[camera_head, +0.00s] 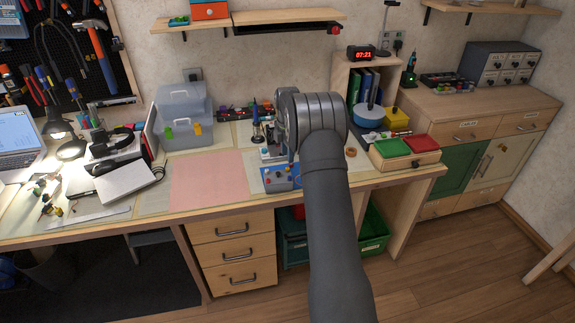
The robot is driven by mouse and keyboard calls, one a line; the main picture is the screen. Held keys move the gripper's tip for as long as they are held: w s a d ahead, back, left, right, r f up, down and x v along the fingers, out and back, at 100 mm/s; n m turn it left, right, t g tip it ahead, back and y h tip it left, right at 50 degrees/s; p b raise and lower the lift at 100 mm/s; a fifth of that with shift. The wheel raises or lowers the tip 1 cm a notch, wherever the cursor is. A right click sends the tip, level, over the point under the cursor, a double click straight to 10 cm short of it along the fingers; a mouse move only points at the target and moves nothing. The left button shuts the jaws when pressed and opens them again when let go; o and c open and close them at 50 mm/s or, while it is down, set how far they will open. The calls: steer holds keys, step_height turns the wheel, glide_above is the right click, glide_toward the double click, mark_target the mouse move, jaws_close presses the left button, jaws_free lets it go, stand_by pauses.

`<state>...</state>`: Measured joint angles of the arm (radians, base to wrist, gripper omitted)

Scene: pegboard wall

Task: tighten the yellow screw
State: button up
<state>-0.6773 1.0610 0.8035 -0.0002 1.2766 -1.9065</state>
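My grey arm rises through the middle of the picture and bends at a joint over the workbench. My gripper is mostly hidden behind this joint, and I cannot make out its fingers or whether they are open. A small grey-blue box (282,178) with red and other coloured parts on top sits on the bench just below and left of the joint. I cannot pick out a yellow screw for certain; it is too small or hidden by my arm.
A pink mat (208,180) lies clear left of the box. A translucent toolbox (184,118) stands behind it. Green and red trays (388,149) and a blue round container (369,115) are at the right. A shelf (280,18) hangs above. A lamp and laptop are at the left.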

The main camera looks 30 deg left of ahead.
mark_target(288, 168)
step_height(288, 168, down, 6)
steer(key=shift+r, duration=0.1)
jaws_close()
